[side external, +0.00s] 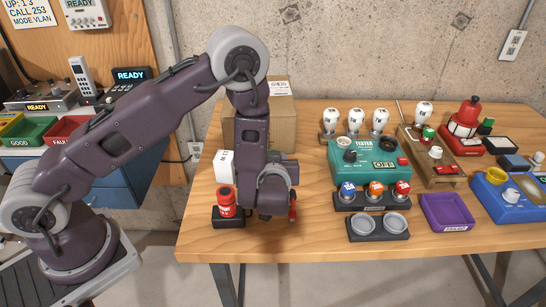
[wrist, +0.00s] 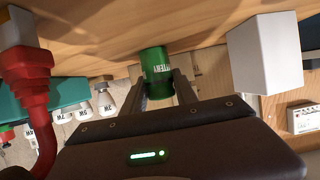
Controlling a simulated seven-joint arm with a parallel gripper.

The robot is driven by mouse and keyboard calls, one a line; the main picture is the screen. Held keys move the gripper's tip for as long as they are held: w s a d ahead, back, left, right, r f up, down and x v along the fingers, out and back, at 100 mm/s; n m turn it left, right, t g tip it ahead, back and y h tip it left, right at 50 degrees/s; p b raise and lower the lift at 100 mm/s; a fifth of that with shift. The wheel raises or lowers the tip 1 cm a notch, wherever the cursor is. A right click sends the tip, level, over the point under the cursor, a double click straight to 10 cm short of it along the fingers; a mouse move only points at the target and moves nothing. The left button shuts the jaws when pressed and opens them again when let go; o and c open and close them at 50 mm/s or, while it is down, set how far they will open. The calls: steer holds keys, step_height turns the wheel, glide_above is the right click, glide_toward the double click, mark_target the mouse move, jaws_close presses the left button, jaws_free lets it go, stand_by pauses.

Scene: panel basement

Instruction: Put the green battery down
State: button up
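The green battery (wrist: 157,72), a short cylinder with white lettering, is in the wrist view between the two fingers of my gripper (wrist: 160,88). The fingers lie along its sides and appear shut on it. Its far end is close to the wooden tabletop (wrist: 190,18); I cannot tell whether it touches. In the side view my wrist hides the battery and the fingers, above the left part of the table (side external: 320,255).
A white box (wrist: 265,52) stands beside the battery; it also shows in the side view (side external: 223,165). A red plug (wrist: 25,75) is close on the other side. The green tester (side external: 365,160) stands right.

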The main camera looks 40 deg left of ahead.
steer(key=o, duration=0.3)
